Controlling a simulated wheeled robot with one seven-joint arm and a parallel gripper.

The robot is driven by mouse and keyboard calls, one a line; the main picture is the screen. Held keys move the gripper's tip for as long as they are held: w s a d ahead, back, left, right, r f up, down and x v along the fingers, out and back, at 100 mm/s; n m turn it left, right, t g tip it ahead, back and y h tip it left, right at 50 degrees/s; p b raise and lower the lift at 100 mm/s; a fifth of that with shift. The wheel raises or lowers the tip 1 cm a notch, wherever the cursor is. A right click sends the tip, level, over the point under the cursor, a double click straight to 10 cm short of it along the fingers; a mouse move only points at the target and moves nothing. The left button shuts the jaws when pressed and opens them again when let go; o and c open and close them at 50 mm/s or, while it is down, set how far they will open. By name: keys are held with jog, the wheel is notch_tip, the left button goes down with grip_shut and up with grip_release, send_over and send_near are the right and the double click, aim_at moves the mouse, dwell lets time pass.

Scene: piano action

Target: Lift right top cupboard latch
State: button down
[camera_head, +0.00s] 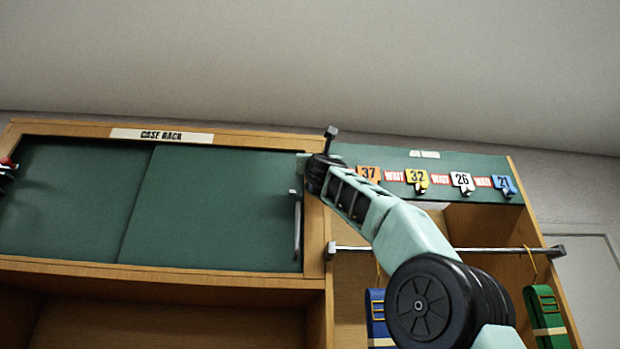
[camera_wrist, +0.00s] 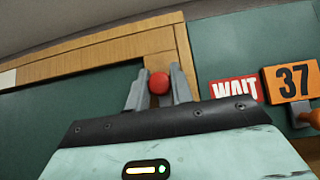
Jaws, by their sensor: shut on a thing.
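A red round knob (camera_wrist: 158,83), which looks like the latch, sits at the upper right corner of the green cupboard door (camera_wrist: 85,107), against the wooden frame (camera_wrist: 160,45). My gripper (camera_wrist: 157,86) has its two grey fingers on either side of the knob and is shut on it. In the head view, my gripper (camera_head: 304,166) is at the top right corner of the right green sliding panel (camera_head: 215,210). The knob is hidden there. The rest of the latch cannot be made out.
A vertical metal handle (camera_head: 297,230) is just below my gripper. Numbered tags (camera_head: 416,178) and WAIT labels hang on the green board at right. A metal rail (camera_head: 500,250) with hanging straps (camera_head: 545,315) runs below. A CASE RACK label (camera_head: 162,135) is on the top frame.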

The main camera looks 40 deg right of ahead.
jog(key=shift+s+d+f+m+g+h, duration=0.1)
jog(key=shift+d+m+g+h, duration=0.1)
jog(key=shift+m+g+h, duration=0.45)
jog(key=shift+s+d+m+g+h, duration=0.15)
jog(key=shift+m+g+h, duration=0.2)
jog(key=shift+m+h, duration=0.45)
jog(key=shift+m, duration=0.25)
jog(key=c, duration=1.3)
grip_release()
jog(key=shift+o, duration=0.2)
jog(key=b+v, duration=1.4)
jog(key=v, duration=0.3)
jog(key=shift+s+b, duration=0.25)
jog(key=shift+b, duration=0.1)
jog(key=shift+a, duration=0.1)
